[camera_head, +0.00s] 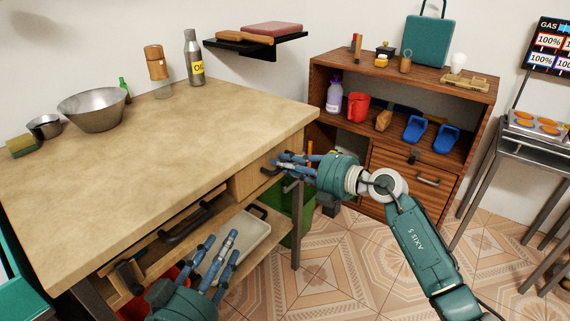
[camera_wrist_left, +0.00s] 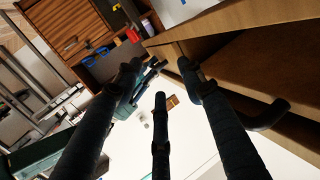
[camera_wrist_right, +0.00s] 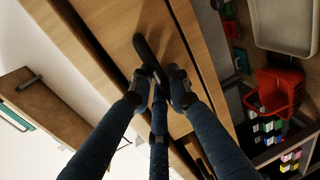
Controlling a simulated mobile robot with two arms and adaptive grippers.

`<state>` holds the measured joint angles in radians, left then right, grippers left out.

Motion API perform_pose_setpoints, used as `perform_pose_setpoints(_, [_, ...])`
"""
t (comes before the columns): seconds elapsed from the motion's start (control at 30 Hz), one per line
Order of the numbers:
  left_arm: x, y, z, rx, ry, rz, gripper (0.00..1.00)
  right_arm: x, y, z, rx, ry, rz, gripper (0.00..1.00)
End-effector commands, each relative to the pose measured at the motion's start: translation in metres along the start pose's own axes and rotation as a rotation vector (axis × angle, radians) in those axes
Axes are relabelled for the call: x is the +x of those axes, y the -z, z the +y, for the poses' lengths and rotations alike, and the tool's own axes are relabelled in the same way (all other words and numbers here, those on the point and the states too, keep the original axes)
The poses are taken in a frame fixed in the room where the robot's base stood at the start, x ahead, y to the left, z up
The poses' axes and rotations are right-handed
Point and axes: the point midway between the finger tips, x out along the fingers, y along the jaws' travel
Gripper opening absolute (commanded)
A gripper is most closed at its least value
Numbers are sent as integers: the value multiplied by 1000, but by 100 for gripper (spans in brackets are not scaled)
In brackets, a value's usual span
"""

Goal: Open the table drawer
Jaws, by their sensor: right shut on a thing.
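The wooden table (camera_head: 190,120) has a drawer front (camera_head: 248,180) under its right end. My right gripper (camera_head: 285,164) is at that front. In the right wrist view my right gripper (camera_wrist_right: 158,82) is closed around the dark bar handle (camera_wrist_right: 147,52) on the wooden front (camera_wrist_right: 118,25). I cannot tell how far this drawer stands out. Another dark handle (camera_head: 184,224) shows further left under the tabletop. My left gripper (camera_head: 222,252) is below and in front of the table edge, its fingers spread and empty. The spread fingers also show in the left wrist view (camera_wrist_left: 160,85).
A metal bowl (camera_head: 93,108), an oil bottle (camera_head: 194,58) and a pepper mill (camera_head: 157,70) stand on the table. A pale tray (camera_head: 246,242) lies on the lower shelf. A brown cabinet (camera_head: 400,170) stands behind my right arm. Tiled floor (camera_head: 340,275) is clear in front.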

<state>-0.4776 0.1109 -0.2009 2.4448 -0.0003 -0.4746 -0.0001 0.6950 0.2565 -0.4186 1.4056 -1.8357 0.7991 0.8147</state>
Motion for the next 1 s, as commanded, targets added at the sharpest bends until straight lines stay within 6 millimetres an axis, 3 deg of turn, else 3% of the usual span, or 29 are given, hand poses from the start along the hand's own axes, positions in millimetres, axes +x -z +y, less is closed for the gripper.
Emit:
perform_pose_setpoints(0.07, [0,-1,0,0,0,-10,40,-2,0,-2,1,4,0,0])
perform_pose_setpoints(0.17, [-3,-18,-3,1,6,-82,40,-5,0,-3,1,5,0,0])
perform_pose_setpoints(0.37, [-21,-68,-10,2,19,-313,40,-21,0,-5,3,7,0,0])
perform_pose_setpoints(0.57, [-70,-133,-19,-1,41,-649,40,-44,0,-10,3,9,-1,0])
perform_pose_setpoints(0.7, [-118,-168,-23,-7,54,-879,40,-61,0,-14,4,10,-1,0])
perform_pose_setpoints(0.9, [-190,-198,-27,-17,71,-1165,40,-85,0,-19,2,10,0,0])
perform_pose_setpoints(1.0, [-193,-194,-27,-18,72,-1175,40,-97,0,-22,3,10,0,0])
